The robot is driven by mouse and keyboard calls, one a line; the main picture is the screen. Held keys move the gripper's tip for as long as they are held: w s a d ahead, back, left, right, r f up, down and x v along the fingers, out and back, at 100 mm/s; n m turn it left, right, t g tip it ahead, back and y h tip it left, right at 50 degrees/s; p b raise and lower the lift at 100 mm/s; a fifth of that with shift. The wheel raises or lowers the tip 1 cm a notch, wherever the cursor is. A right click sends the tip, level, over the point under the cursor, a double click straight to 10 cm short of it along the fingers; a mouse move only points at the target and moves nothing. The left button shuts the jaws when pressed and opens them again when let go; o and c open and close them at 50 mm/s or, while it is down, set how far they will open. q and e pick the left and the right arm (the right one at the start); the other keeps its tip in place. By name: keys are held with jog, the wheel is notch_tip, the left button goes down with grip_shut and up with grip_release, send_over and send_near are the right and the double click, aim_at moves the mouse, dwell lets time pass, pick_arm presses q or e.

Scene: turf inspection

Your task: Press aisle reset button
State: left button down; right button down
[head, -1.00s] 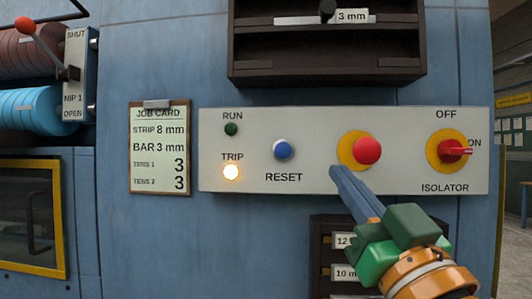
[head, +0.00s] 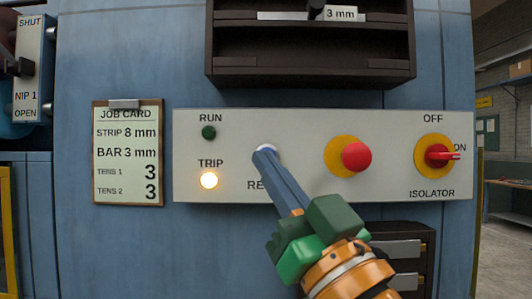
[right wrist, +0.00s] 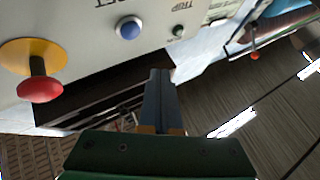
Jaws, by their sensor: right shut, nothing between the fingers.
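The blue reset button (right wrist: 128,28) with its pale rim is on the light grey panel (head: 290,127). In the head view my right gripper (head: 265,155) covers nearly all of the button and part of the RESET label. The right gripper is shut and empty, its blue fingers together and pointing up at the panel. In the right wrist view the fingertips (right wrist: 160,74) stand apart from the button, with a visible gap. Whether the button is pressed in cannot be told. The orange-white TRIP lamp (head: 209,180) is lit. The green RUN lamp (head: 208,132) looks dark. My left gripper is not in view.
A red mushroom button (head: 356,156) on a yellow disc sits right of the gripper. Farther right is the red isolator switch (head: 440,155). A dark shelf (head: 310,70) juts out above, and a dark drawer rack (head: 425,240) is below. A job card (head: 128,150) hangs left.

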jog(key=shift+w+p, duration=0.6)
jog(key=shift+w, duration=2.05)
jog(key=shift+w, duration=0.4)
jog(key=shift+w+r+p, duration=0.1)
jog(key=shift+w+p, duration=0.35)
jog(key=shift+w, duration=0.1)
dwell(0.6)
jog(key=shift+s, duration=0.2)
jog(key=shift+s+b, duration=0.4)
jog(key=shift+s, duration=0.15)
